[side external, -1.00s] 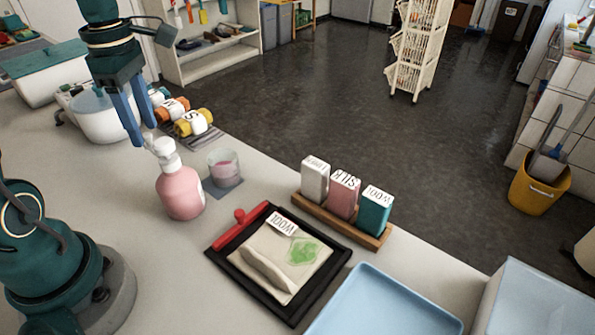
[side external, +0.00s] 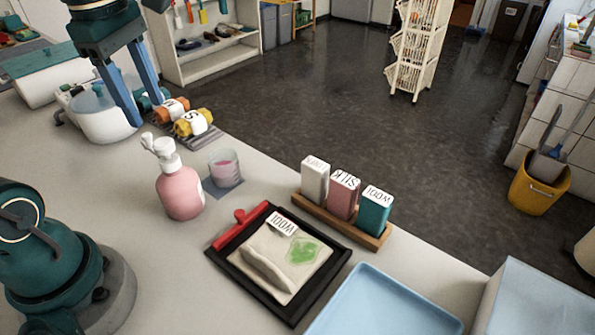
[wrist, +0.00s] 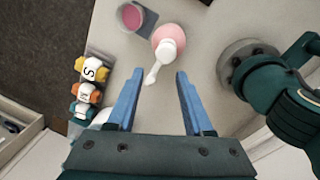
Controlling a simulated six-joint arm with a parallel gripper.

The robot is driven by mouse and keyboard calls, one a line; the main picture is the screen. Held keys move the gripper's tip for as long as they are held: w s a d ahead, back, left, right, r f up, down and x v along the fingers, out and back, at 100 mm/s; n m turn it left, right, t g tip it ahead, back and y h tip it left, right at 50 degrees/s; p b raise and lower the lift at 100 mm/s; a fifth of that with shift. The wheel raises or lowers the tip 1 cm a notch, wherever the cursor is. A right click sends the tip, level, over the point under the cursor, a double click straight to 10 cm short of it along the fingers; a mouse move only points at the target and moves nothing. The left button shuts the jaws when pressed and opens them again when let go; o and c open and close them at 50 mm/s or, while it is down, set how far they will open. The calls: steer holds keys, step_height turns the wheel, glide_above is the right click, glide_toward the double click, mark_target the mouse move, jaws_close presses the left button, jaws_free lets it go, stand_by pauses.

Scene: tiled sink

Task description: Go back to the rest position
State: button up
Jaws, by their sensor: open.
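My gripper (side external: 147,111) is open and empty, raised above the counter at the upper left in the side view. Its blue fingers also show spread apart in the wrist view (wrist: 157,92). The pink pump bottle (side external: 180,192) with a white pump head stands upright on the counter, in front of the gripper and apart from it. In the wrist view the bottle (wrist: 176,33) lies beyond the fingertips, its white spout pointing toward the gap between them. A beaker with pink liquid (side external: 224,167) stands beside the bottle on a dark square.
A black tray (side external: 232,264) holds a cloth labelled WOOL with a green stain and a red-handled tool. A wooden rack (side external: 340,222) holds three labelled blocks. A blue tray (side external: 385,305) lies at the front.

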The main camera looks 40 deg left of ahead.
steer(key=s+d+f+m+t, duration=0.2)
steer(key=d+m, duration=0.2)
steer(key=m, duration=0.7)
steer(key=s+d+f+m+t, duration=0.2)
steer(key=d+m, duration=0.3)
steer(key=m, duration=0.6)
steer(key=shift+s+m+h, duration=0.3)
steer(key=shift+s, duration=0.15)
